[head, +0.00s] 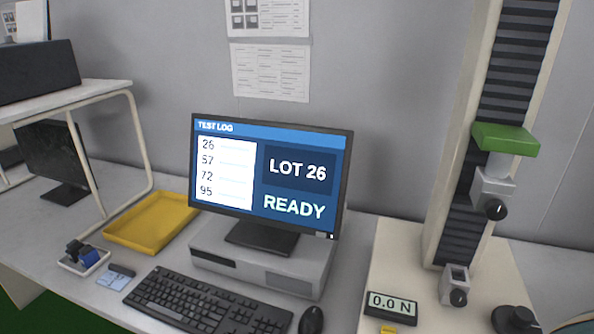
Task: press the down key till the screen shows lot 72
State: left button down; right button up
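A monitor (265,172) stands on a flat grey computer case. Its screen is titled TEST LOG and lists 26, 57, 72 and 95 on the left. On the right it reads LOT 26 (298,169), with READY below. A black keyboard (206,304) lies on the desk in front, its lower edge cut off by the frame. The down key cannot be made out at this size. Neither of my grippers is in view.
A black mouse (311,320) lies right of the keyboard. A yellow tray (150,224) and a small white tray (82,263) are at the left. A test stand (462,130) with a 0.0 N display (391,306) is at the right.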

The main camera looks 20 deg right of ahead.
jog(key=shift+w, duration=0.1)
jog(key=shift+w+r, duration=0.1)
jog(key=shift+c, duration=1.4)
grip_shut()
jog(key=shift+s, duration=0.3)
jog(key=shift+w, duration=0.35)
